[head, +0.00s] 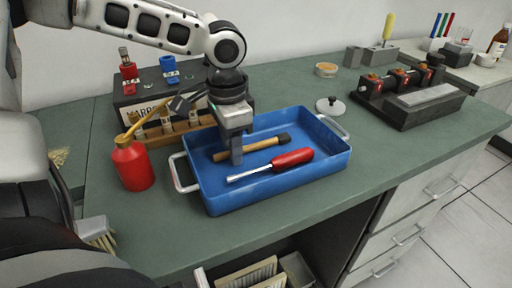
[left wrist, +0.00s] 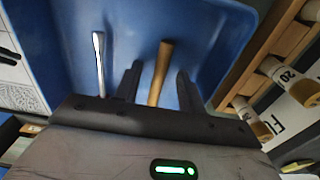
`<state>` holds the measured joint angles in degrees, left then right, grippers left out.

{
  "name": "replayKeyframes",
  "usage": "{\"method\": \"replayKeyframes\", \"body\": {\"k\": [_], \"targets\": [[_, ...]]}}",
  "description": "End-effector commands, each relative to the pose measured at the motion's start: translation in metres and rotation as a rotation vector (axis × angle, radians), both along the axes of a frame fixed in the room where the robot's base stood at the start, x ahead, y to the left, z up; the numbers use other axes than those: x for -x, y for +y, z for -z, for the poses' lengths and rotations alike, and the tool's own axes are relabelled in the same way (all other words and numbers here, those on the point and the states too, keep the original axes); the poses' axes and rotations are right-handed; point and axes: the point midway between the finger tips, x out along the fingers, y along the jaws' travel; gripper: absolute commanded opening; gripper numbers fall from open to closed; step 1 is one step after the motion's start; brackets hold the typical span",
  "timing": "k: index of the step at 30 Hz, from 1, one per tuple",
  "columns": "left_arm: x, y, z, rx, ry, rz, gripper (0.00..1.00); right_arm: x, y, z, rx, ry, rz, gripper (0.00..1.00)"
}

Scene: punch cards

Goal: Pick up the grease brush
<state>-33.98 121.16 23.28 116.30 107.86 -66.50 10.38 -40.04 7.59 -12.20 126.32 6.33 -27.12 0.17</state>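The grease brush (head: 255,149), with a wooden handle and a dark end, lies in the blue tray (head: 222,203), beside a red-handled screwdriver (head: 293,159). My left gripper (head: 236,157) points down into the tray over the handle side of the brush. In the left wrist view its two dark fingers (left wrist: 158,88) are apart, with the brush's wooden handle (left wrist: 160,75) showing between them. I cannot tell whether the fingers touch the handle. The screwdriver's metal shaft (left wrist: 99,62) shows outside the fingers, to the left. The dark end is out of the left wrist view. My right gripper is not in view.
A red oil can (head: 132,165) stands left of the tray. A wooden rack (head: 180,131) with small bottles and a labelled box (head: 190,82) are behind it. A dark device (head: 412,97) stands at right.

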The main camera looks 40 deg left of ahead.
Motion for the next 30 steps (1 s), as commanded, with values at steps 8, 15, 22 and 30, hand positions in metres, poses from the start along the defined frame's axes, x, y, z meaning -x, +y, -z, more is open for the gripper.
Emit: {"method": "replayKeyframes", "body": {"k": [8, 15, 22, 30], "targets": [[0.0, 0.0, 0.001, 0.0, 0.0, -0.001, 0.23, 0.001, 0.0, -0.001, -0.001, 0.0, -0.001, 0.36], [0.0, 0.0, 0.0, 0.0, -0.001, -0.001, 0.0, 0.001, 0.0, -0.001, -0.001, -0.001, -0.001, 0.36], [0.0, 0.0, 0.0, 0.0, -0.001, -0.001, 0.0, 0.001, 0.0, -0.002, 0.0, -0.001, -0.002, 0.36], [-0.001, 0.0, -0.02, 0.001, -0.004, -0.002, 0.0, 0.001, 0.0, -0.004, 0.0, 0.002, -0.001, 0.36]]}}
